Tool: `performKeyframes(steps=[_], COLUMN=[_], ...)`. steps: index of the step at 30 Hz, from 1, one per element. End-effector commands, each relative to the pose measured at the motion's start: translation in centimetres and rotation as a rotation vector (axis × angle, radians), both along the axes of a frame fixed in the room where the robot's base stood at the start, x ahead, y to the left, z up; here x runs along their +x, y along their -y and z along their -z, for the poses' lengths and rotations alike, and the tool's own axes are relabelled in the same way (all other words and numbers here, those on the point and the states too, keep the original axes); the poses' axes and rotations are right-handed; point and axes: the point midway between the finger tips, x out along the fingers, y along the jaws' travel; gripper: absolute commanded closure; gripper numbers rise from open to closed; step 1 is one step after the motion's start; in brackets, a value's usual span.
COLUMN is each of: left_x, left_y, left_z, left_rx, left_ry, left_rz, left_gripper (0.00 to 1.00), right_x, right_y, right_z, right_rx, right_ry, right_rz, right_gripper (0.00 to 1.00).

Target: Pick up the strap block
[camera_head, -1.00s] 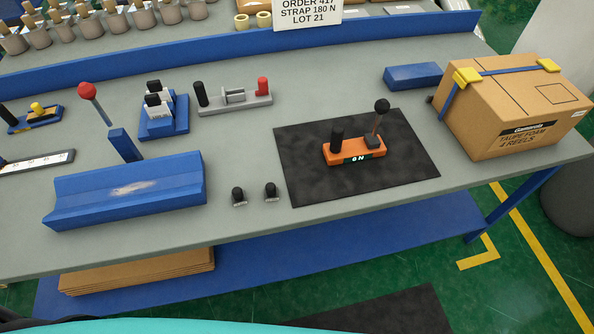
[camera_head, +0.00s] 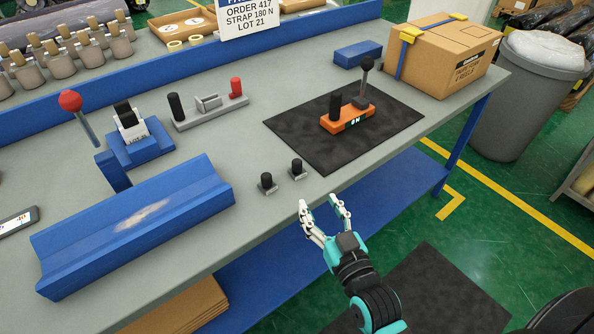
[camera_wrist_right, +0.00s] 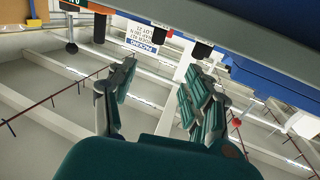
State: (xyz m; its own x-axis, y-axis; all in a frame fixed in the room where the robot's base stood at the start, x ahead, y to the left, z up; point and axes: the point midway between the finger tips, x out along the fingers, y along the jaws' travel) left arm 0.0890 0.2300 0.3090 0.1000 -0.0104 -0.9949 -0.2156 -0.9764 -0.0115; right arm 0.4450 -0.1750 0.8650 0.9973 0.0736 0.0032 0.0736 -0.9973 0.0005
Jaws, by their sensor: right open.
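Nothing is labelled strap block, so I cannot tell which piece it is. A plain blue block (camera_head: 357,53) lies at the back of the bench, left of the strapped carton. An orange block (camera_head: 347,118) with a black post, a black-knobbed lever and a small display sits on the dark mat. Two small black-topped pieces (camera_head: 267,183) (camera_head: 297,169) stand near the front edge. My right gripper (camera_head: 318,204) is open and empty at the bench's front edge, below these pieces. Its spread fingers show in the right wrist view (camera_wrist_right: 155,95). My left gripper is out of view.
The dark mat (camera_head: 300,132) lies mid-bench. A blue V-shaped trough (camera_head: 140,225) and a blue stand with a red-knobbed lever (camera_head: 130,150) are on the left. A grey fixture (camera_head: 208,105) stands behind. The carton (camera_head: 445,58) is at the right end.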

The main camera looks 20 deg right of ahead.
Motion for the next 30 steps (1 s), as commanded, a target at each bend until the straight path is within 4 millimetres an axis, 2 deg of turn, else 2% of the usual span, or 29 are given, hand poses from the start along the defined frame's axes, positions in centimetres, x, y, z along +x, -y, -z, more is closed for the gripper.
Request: performKeyframes(steps=[1, 6, 12, 20, 27, 30], left_x=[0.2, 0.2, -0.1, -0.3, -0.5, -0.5], left_y=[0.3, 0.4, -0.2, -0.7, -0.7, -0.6], left_z=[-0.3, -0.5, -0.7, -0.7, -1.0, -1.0], left_rx=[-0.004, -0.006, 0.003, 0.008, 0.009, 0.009], left_ry=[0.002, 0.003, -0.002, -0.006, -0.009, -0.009], left_rz=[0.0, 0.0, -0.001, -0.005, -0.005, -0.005], left_gripper=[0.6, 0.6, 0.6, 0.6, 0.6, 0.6], right_x=[1.3, 5.1, 8.6, 10.4, 14.0, 14.8], right_y=[-0.1, -0.4, -0.6, -0.6, -0.3, -0.4], right_z=[-0.3, -0.2, -0.1, 0.1, 0.3, 0.3], right_rx=[0.001, 0.001, 0.002, 0.0, 0.0, 0.0], right_ry=[0.004, 0.003, 0.0, -0.001, -0.001, -0.001], right_rz=[0.001, -0.001, -0.001, -0.001, -0.001, -0.001], right_gripper=[0.49, 0.49, 0.49, 0.49, 0.49, 0.49])
